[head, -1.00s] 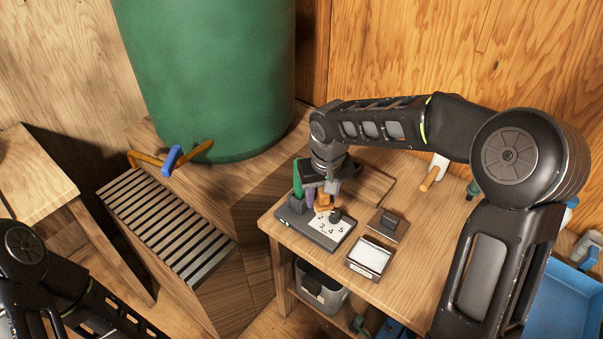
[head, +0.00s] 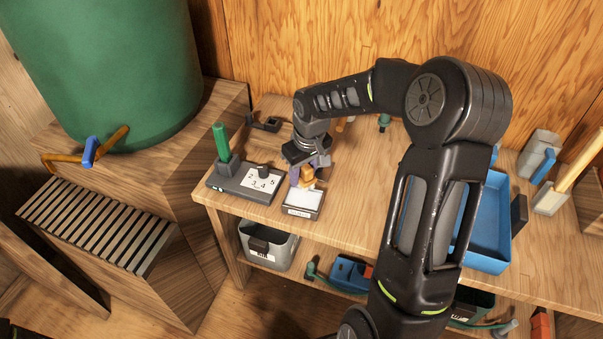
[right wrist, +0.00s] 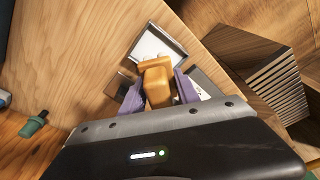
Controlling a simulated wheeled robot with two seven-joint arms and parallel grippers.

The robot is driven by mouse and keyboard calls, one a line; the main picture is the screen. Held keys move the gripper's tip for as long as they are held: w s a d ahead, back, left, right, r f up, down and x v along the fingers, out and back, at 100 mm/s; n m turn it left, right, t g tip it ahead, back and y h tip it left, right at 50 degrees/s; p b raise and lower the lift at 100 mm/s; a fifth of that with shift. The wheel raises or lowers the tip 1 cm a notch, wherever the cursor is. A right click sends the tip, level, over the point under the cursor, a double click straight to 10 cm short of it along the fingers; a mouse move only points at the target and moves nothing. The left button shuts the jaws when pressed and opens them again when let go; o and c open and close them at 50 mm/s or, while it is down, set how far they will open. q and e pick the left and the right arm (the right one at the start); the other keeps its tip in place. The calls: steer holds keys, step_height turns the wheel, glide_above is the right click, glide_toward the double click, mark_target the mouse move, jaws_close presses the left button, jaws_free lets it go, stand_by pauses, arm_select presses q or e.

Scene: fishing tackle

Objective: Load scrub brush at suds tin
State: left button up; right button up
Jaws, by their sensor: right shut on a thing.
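The scrub brush (right wrist: 157,84) has an orange-tan body; it also shows in the head view (head: 307,175). My right gripper (head: 306,176) has purple fingers shut on it. The tin (head: 300,212) is a shallow rectangular tray with a white filling and a labelled front, near the table's front left. The brush is over the tin's back part; I cannot tell whether it touches the filling. In the right wrist view the tin (right wrist: 181,55) lies just beyond the brush, which hides part of it. My left gripper is out of view.
A grey numbered panel (head: 228,187) with a knob and a green upright handle (head: 221,141) stands just left of the tin. A blue tray (head: 492,230) lies right, partly behind my arm. A green barrel (head: 105,70) stands at left. Bare table lies between tin and tray.

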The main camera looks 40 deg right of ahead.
mark_target(302, 199)
steer(key=shift+f+b, duration=2.1)
steer(key=shift+f, duration=0.9)
steer(key=shift+f, duration=0.3)
steer(key=shift+s+a+f+b, duration=0.15)
steer(key=shift+s+f+b, duration=0.15)
steer(key=shift+b, duration=0.25)
stand_by(1.0)
steer(key=shift+w+r+p, duration=0.15)
steer(key=shift+r+p, duration=0.5)
steer(key=shift+r, duration=0.2)
steer(key=shift+w+r+p, duration=0.1)
steer(key=shift+r+p, duration=1.7)
steer(key=shift+r, duration=1.05)
